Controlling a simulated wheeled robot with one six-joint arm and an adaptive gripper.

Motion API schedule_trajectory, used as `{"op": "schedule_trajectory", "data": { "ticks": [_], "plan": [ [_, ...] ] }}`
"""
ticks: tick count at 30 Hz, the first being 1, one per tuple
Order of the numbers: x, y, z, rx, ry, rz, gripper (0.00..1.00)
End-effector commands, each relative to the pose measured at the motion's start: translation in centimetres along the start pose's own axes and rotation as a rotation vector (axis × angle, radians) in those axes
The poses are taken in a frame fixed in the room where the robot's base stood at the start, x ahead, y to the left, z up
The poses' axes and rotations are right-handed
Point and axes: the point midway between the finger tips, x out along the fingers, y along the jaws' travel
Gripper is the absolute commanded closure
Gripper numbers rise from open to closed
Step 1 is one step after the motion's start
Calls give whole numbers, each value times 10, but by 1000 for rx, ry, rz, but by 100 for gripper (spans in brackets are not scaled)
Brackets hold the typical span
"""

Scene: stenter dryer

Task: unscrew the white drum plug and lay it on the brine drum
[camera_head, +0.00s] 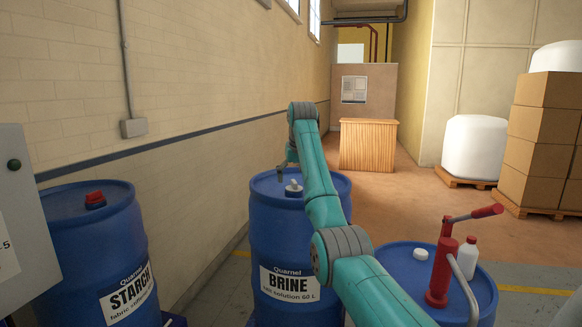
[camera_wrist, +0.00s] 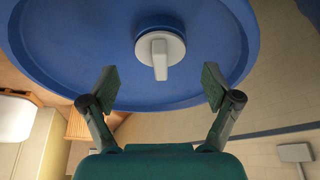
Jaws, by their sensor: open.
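The white drum plug (camera_head: 293,188) sits on top of the blue brine drum (camera_head: 290,240). In the wrist view the plug (camera_wrist: 160,55) shows as a round white cap with a raised grip bar, on the blue drum top (camera_wrist: 70,50). My gripper (camera_wrist: 158,88) is open and empty. Its two fingers are spread wide to either side of the plug's line, apart from it. In the head view my gripper (camera_head: 284,172) is just left of the plug above the drum top, partly hidden by my arm.
A starch drum (camera_head: 95,240) with a red plug (camera_head: 95,200) stands at the left. At the lower right, another blue drum (camera_head: 395,258) bears a red hand pump (camera_head: 443,265), a white cap (camera_head: 421,254) and a white bottle (camera_head: 468,258). The wall runs close behind the drums.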

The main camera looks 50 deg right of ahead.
Motion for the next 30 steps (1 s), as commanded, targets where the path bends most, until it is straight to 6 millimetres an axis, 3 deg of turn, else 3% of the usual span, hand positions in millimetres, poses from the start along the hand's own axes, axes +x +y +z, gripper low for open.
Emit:
{"op": "schedule_trajectory", "data": {
  "ticks": [7, 18, 20, 26, 30],
  "plan": [
    [23, 8, 5, 3, 0, 1, 12],
    [27, 10, 5, 3, 1, 1, 12],
    [26, 10, 5, 3, 1, 1, 24],
    [26, 10, 5, 3, 1, 1, 74],
    [26, 10, 5, -4, 0, -3, 82]
  ]
}}
